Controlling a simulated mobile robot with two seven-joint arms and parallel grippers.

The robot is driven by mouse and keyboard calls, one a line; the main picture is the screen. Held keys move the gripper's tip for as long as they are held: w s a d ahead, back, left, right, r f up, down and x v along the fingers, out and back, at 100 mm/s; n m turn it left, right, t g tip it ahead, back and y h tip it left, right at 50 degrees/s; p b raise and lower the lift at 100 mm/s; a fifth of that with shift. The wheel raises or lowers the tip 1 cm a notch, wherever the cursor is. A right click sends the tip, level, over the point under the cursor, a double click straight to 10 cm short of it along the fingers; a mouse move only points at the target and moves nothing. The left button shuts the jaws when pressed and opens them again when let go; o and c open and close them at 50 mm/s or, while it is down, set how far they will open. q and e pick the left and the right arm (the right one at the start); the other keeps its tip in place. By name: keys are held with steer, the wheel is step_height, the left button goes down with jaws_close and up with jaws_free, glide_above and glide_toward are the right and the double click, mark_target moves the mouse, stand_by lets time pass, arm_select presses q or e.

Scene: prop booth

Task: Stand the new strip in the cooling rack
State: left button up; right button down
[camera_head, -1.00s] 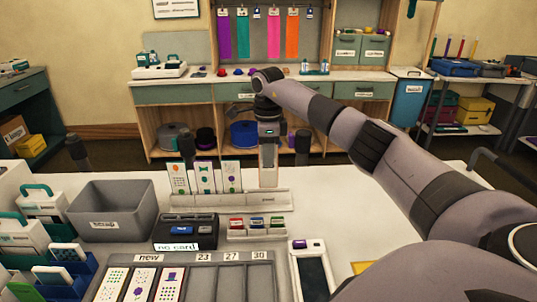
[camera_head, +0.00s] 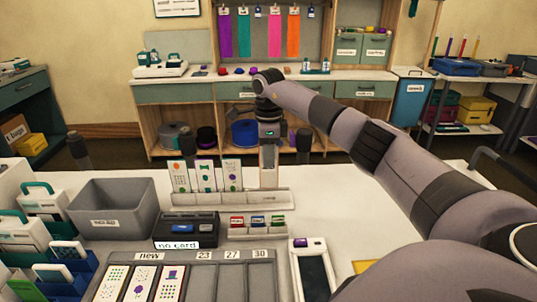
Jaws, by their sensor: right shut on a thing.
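The cooling rack (camera_head: 232,202) is a long, low grey stand across the middle of the white table. Three white strips with printed patterns stand in its left part: an orange-dotted one (camera_head: 179,178), a green-marked one (camera_head: 206,177) and a purple-dotted one (camera_head: 233,175). My right gripper (camera_head: 269,168) points down over the rack's right end. It is shut on a narrow pale strip, mostly hidden between the fingers and seen edge-on. Whether the strip's foot sits in a slot cannot be told. My left gripper is not in view.
A grey scrap bin (camera_head: 111,207), a dark "no card" device (camera_head: 187,228) and a small block holder (camera_head: 256,232) stand nearby. The table right of the rack is clear.

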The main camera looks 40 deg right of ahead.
steer(key=shift+f+b, duration=0.85)
steer(key=shift+f, duration=1.4)
steer(key=c, duration=1.2)
jaws_free()
steer(key=shift+o, duration=0.2)
step_height(320, 180, up, 7)
steer(key=shift+b, duration=0.35)
steer(key=shift+r, duration=0.1)
